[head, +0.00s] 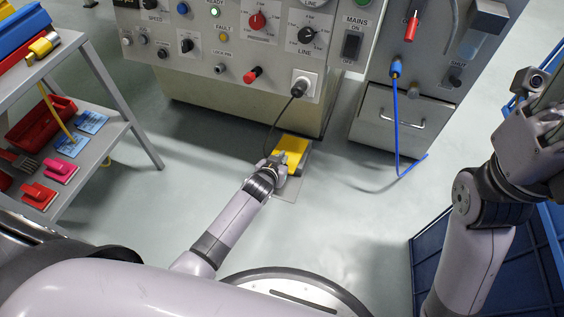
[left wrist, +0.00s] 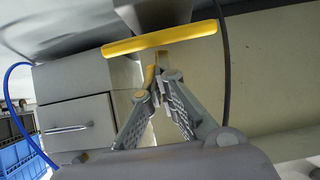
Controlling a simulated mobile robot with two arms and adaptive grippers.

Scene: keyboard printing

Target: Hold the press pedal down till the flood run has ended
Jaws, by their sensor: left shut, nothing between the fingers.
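The press pedal (head: 293,146) is a yellow-topped foot unit on the floor at the foot of the machine, with a cable running up to the panel. My left gripper (head: 279,164) is at its near edge. In the left wrist view the pedal's yellow edge (left wrist: 160,41) spans above my left fingertips (left wrist: 160,72), which are shut with nothing between them. Contact and whether the pedal is down cannot be told. A READY lamp (head: 215,12) looks green. My right gripper (head: 545,105) is raised at the right edge, its fingers unclear.
The machine panel (head: 240,50) stands ahead, with knobs, lamps and a MAINS switch (head: 352,45). A drawer cabinet (head: 385,120) with a blue hose is right of it. A shelf rack (head: 110,140) is at left, a blue crate (head: 425,260) at lower right. Floor around the pedal is clear.

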